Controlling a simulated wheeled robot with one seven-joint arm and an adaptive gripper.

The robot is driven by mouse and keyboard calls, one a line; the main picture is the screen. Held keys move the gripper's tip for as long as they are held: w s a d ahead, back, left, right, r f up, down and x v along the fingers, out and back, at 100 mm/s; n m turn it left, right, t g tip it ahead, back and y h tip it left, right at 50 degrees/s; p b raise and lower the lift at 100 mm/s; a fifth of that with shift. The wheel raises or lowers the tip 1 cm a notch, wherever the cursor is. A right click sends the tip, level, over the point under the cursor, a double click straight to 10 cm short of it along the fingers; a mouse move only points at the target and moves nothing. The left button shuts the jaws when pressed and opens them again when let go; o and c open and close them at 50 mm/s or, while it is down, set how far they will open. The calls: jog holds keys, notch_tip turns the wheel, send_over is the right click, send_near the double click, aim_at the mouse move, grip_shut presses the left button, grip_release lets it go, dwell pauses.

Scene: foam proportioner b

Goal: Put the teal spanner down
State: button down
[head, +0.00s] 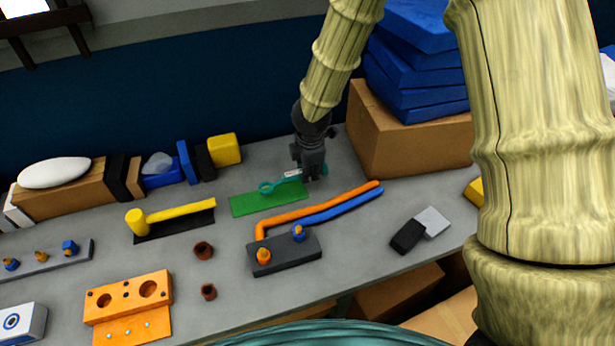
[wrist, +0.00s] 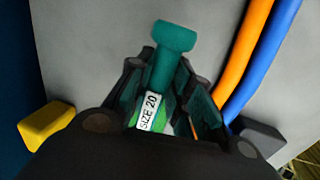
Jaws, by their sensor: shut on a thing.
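My gripper (head: 312,174) is shut on the teal spanner (head: 268,187) near the back of the grey table. In the wrist view, the spanner (wrist: 173,46) points up from between the fingers (wrist: 168,92). A white label reading "SIZE 20" shows at the jaws. The fingers hide part of the spanner.
Orange (head: 305,210) and blue (head: 340,206) hoses run from a dark block (head: 284,256) just in front of the mat. A cardboard box (head: 405,135) with blue stacked items stands to the right. A yellow tool (head: 180,210) on a black strip lies to the left.

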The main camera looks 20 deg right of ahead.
jog(key=shift+s+x, duration=0.2)
jog(key=shift+x, duration=0.65)
jog(key=shift+s+x, duration=0.15)
jog(key=shift+x, duration=0.7)
jog(key=shift+f, duration=0.2)
jog(key=c, duration=1.3)
grip_release()
jog(key=v, duration=1.2)
jog(key=shift+w+r, duration=0.1)
